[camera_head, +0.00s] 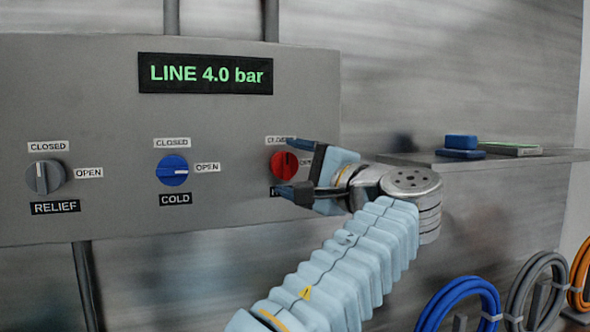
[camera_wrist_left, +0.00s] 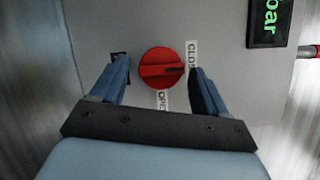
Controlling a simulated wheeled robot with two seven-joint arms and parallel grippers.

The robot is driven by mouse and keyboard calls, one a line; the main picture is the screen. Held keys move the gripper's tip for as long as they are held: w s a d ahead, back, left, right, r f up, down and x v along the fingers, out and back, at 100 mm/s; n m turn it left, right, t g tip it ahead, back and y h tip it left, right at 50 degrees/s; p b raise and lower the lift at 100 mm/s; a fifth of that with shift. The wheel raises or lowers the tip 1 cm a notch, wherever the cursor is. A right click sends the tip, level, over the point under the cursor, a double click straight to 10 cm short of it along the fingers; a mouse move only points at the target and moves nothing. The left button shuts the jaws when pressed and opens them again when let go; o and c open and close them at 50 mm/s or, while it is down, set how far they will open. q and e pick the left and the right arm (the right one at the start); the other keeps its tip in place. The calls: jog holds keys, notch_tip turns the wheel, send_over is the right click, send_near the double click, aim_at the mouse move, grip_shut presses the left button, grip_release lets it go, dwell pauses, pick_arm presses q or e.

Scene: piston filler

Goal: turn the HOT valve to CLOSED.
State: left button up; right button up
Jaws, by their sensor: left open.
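The red HOT valve knob (camera_head: 280,165) is at the right of the grey panel. In the left wrist view the red knob (camera_wrist_left: 152,60) shows whole; its ridge runs left to right, with the dark mark towards the CLOSED label (camera_wrist_left: 192,52). The OPEN label (camera_wrist_left: 163,100) is below it there. My left gripper (camera_head: 297,168) is open in front of the knob. In the left wrist view its fingers (camera_wrist_left: 158,80) stand either side of the knob, with gaps showing. Depth to the knob is hard to judge. The gripper partly hides the HOT label and CLOSED label in the head view.
The blue COLD knob (camera_head: 172,170) and grey RELIEF knob (camera_head: 45,177) are to the left on the panel. A display (camera_head: 205,73) above reads LINE 4.0 bar. A shelf (camera_head: 510,160) with a blue item (camera_head: 460,142) is at right. Coiled hoses (camera_head: 460,300) hang below it.

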pick_arm(q)
jog(key=v, duration=1.3)
jog(key=shift+s+d, duration=0.25)
jog(key=shift+s, duration=0.05)
jog(key=shift+f, duration=0.1)
